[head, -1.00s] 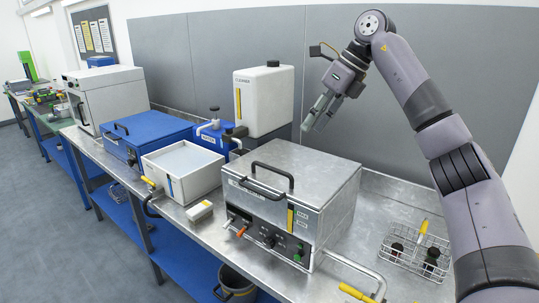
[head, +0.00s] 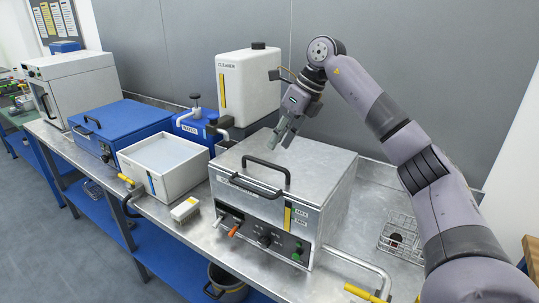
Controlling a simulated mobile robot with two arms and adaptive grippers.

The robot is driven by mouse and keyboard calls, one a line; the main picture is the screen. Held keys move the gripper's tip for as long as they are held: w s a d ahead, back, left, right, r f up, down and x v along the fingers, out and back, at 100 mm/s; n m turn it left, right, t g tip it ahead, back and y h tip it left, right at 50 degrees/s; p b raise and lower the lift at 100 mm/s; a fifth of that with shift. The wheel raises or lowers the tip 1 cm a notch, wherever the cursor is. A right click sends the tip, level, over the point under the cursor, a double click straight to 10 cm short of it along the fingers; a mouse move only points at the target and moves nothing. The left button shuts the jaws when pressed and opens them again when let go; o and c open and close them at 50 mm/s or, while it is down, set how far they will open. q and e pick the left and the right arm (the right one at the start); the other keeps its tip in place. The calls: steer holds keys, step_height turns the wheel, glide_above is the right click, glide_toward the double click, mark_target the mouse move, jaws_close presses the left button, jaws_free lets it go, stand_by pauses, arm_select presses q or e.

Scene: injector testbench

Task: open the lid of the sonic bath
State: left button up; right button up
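The sonic bath appears to be the steel box (head: 325,185) in the middle of the bench, with buttons and a red-orange lever on its front panel. Its flat metal lid (head: 310,163) is down. One black handle (head: 266,164) stands up on the lid; another black bar (head: 256,188) runs along the upper front edge. My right gripper (head: 279,146) hangs above the rear part of the lid, behind the handles, fingers pointing down. Its two fingers look apart, with nothing between them. It seems clear of the lid. My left gripper is out of view.
A white tub (head: 165,190) and a blue lidded box (head: 120,125) stand to the left. A white cleaner canister (head: 245,95) and a blue container (head: 192,128) stand behind. A wire basket (head: 400,240) and a bent pipe with a yellow handle (head: 365,293) lie right.

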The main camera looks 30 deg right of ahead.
steer(key=x, duration=0.5)
steer(key=shift+f+p, duration=0.15)
steer(key=shift+p, duration=0.25)
steer(key=shift+w+a+f, duration=0.1)
steer(key=shift+a+f, duration=0.05)
steer(key=shift+f, duration=0.2)
steer(key=c, duration=0.7)
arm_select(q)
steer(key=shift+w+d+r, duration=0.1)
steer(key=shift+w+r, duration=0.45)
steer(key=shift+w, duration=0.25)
arm_select(e)
jaws_close()
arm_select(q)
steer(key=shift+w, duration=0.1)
